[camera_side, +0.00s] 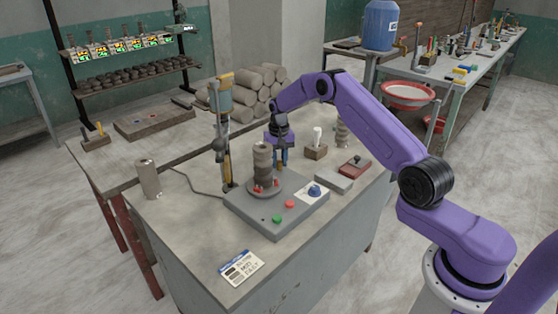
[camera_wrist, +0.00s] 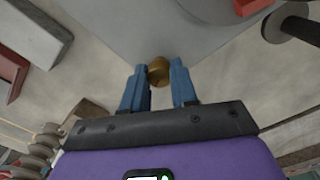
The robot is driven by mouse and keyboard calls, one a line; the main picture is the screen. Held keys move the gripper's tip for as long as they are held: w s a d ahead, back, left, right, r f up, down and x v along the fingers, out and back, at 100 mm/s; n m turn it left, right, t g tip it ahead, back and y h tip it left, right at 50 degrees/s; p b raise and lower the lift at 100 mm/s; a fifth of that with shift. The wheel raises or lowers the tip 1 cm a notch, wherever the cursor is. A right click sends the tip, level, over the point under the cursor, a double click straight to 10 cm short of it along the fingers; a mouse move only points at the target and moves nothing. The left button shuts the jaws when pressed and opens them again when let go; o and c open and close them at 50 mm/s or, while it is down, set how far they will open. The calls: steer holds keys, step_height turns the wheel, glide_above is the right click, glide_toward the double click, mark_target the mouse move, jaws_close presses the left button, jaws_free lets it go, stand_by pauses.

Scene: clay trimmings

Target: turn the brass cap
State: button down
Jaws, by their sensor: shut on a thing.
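The brass cap (camera_wrist: 159,69) is a small round brown-gold piece in the wrist view, at the corner of a smooth grey surface. My gripper (camera_wrist: 160,72) has its two blue fingers on either side of the cap, shut on it. In the side view my gripper (camera_side: 280,160) points down at the far side of the grey machine (camera_side: 262,216), behind the ribbed clay column (camera_side: 262,162). The cap is hidden in the side view.
The machine carries a green button (camera_side: 277,219), a red button (camera_side: 290,204) and a blue knob (camera_side: 314,190). A tall post tool (camera_side: 222,125) stands left of my gripper. A small tissue-like box (camera_side: 316,151) and a red-topped block (camera_side: 354,166) lie to the right.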

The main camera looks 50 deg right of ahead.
mark_target(279, 161)
steer(key=c, duration=0.9)
jaws_free()
steer(key=shift+o, duration=0.2)
step_height(279, 161, up, 18)
steer(key=shift+f, duration=0.25)
